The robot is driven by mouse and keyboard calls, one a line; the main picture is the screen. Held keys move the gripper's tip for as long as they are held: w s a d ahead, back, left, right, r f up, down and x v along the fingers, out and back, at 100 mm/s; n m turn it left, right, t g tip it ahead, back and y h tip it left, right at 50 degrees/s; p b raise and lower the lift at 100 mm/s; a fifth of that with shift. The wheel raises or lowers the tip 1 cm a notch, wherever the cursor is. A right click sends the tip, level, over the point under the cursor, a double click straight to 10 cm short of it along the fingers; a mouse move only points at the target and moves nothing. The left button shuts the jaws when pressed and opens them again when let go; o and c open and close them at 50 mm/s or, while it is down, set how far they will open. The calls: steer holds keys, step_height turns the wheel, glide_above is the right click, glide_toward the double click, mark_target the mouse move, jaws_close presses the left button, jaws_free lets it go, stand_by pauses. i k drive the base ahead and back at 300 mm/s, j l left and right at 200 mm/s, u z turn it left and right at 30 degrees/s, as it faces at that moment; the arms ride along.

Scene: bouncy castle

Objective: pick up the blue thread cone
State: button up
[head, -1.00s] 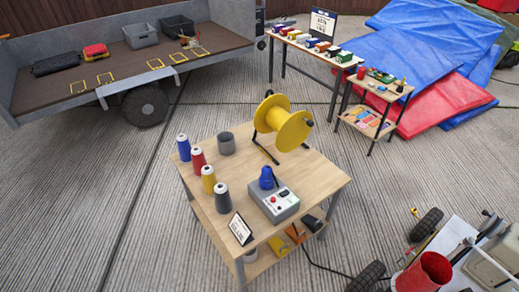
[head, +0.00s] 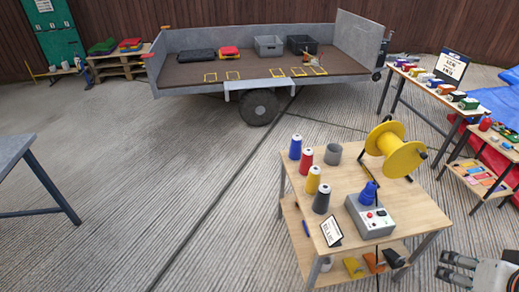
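The blue thread cone (head: 295,147) stands upright at the back left corner of the small wooden table, with a pale top. It heads a row with a red cone (head: 305,156), a yellow cone (head: 312,180) and a dark grey cone (head: 321,199). My gripper (head: 441,264) shows at the lower right edge, to the right of the table and well apart from the blue cone. Its two fingers are spread with a gap between them and nothing in it.
The wooden table (head: 405,205) also bears a grey cup (head: 333,154), a yellow spool (head: 396,152), a grey control box (head: 370,218) with a blue piece on top, and a sign (head: 332,232). A trailer (head: 230,83) stands behind. Floor left of the table is clear.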

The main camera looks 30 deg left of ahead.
mark_target(294, 154)
steer(key=u, duration=0.95)
steer(key=k+z, duration=0.1)
steer(key=k, duration=0.55)
steer(key=z, duration=0.4)
steer(key=i+j+z, duration=0.1)
steer(key=z, duration=0.65)
steer(key=i+j+z, duration=0.1)
steer(key=z, duration=0.25)
steer(key=i+j, duration=0.1)
steer(key=j, duration=0.3)
steer(key=i+j, duration=0.15)
steer(key=j, duration=0.2)
steer(key=i+j, duration=0.1)
steer(key=j, duration=0.3)
steer(key=i+j, duration=0.1)
steer(key=j, duration=0.3)
steer(key=i+j, duration=0.15)
steer(key=j, duration=0.2)
steer(key=i+j, duration=0.1)
steer(key=j, duration=0.3)
steer(key=i+j, duration=0.1)
steer(key=j, duration=0.3)
steer(key=j+z, duration=0.2)
steer(key=j, duration=0.2)
steer(key=k+j+z, duration=0.25)
steer(key=j, duration=0.15)
steer(key=i+j+u, duration=0.1)
steer(key=i+u, duration=0.3)
steer(key=i, duration=0.1)
